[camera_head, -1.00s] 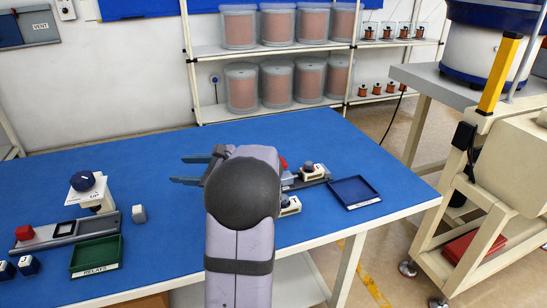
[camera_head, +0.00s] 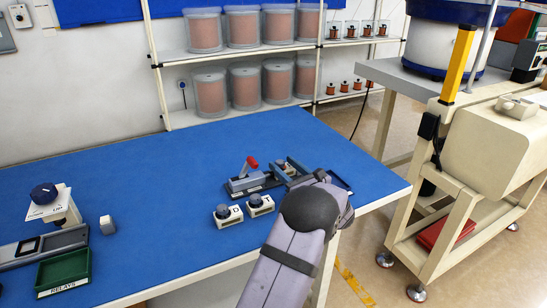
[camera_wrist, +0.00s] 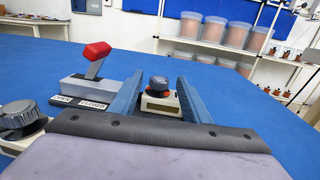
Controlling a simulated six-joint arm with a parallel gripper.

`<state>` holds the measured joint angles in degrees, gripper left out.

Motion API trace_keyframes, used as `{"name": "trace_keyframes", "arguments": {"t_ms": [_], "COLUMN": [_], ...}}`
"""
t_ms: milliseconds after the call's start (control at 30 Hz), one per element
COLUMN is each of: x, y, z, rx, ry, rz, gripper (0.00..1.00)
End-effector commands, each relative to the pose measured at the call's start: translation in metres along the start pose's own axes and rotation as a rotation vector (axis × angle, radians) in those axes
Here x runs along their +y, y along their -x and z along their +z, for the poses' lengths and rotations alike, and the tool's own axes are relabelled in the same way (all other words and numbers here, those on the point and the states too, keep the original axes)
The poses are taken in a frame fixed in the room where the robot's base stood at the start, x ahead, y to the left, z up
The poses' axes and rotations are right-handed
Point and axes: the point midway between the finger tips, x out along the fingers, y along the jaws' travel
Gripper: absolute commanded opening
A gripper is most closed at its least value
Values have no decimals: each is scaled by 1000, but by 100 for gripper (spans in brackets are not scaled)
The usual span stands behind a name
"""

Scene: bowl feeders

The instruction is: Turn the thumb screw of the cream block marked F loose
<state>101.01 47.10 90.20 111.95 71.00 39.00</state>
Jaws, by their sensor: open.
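A cream block with a dark grey thumb screw (camera_wrist: 159,84) stands between the two blue fingers of my gripper (camera_wrist: 157,92) in the wrist view. The fingers are open, one on each side of it, and I cannot tell whether they touch. Its letter is too small to read, so I cannot tell whether it is the one marked F. Two more cream blocks with grey knobs stand on the blue table in the head view, a left one (camera_head: 229,219) and a right one (camera_head: 261,207). A large grey knob (camera_wrist: 22,119) shows at the wrist view's left edge.
A grey clamp with a red lever handle (camera_head: 252,162) stands left of my gripper; its base bears OPEN and CLOSED labels in the wrist view (camera_wrist: 78,101). A green RELAYS tray (camera_head: 63,269) and a blue-knobbed stand (camera_head: 57,205) are at left. The table's middle is clear.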

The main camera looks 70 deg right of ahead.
Motion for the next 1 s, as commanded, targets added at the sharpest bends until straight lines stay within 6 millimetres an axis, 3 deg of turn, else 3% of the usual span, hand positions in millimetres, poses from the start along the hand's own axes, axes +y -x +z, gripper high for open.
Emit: {"name": "trace_keyframes", "arguments": {"t_ms": [500, 900, 1000], "x": [1, 1, 1], "y": [-60, -66, -66], "z": [0, 0, 0], "rx": [1, 1, 1], "ry": [-1, -1, -1], "rz": [3, 1, 1], "gripper": [43, 43, 19]}}
